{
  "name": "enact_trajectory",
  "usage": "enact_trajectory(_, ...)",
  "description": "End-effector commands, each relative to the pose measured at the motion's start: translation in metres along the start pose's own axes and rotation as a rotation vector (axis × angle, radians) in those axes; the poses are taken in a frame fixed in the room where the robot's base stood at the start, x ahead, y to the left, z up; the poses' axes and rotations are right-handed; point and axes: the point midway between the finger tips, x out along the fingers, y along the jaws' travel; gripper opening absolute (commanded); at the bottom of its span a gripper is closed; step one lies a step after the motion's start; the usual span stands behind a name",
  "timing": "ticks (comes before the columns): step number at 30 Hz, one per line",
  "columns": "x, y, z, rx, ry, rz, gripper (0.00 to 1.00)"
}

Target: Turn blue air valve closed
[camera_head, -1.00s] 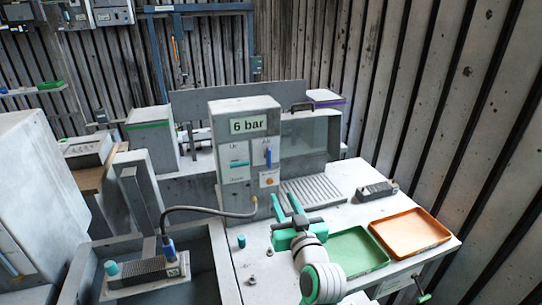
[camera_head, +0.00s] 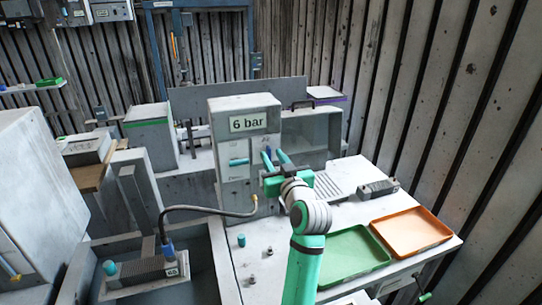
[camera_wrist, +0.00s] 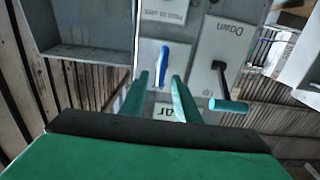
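The blue air valve (camera_wrist: 163,66) is a blue lever on a pale plate on the front of the grey "6 bar" box (camera_head: 232,106). In the wrist view it appears between and beyond the two teal fingers. In the head view it is mostly hidden behind the fingers. My gripper (camera_head: 274,157) is in front of the box's right side, its fingers pointing at the valve plate. The gripper (camera_wrist: 160,82) is open, with a finger on each side of the lever in the picture. I cannot tell whether either finger touches it.
A teal-handled lever (camera_wrist: 229,105) marked "Down" and "Up" sits beside the valve plate. A grey hose (camera_head: 205,209) runs in front of the box. A green tray (camera_head: 352,257) and an orange tray (camera_head: 411,231) lie on the bench to the right.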

Motion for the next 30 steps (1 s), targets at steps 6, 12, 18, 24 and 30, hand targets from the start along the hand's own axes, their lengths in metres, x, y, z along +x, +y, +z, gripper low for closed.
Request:
enact_trajectory(6,0.016,-0.002,0.000,0.001,0.000,-0.002,0.29)
enact_trajectory(12,0.017,-0.001,0.000,0.001,0.000,-0.001,0.29)
enact_trajectory(18,0.017,-0.001,0.000,0.001,0.000,-0.001,0.03)
enact_trajectory(24,0.017,-0.002,0.000,0.002,0.000,-0.001,0.00)
enact_trajectory(30,0.017,-0.001,0.000,0.033,0.000,-0.001,0.00)
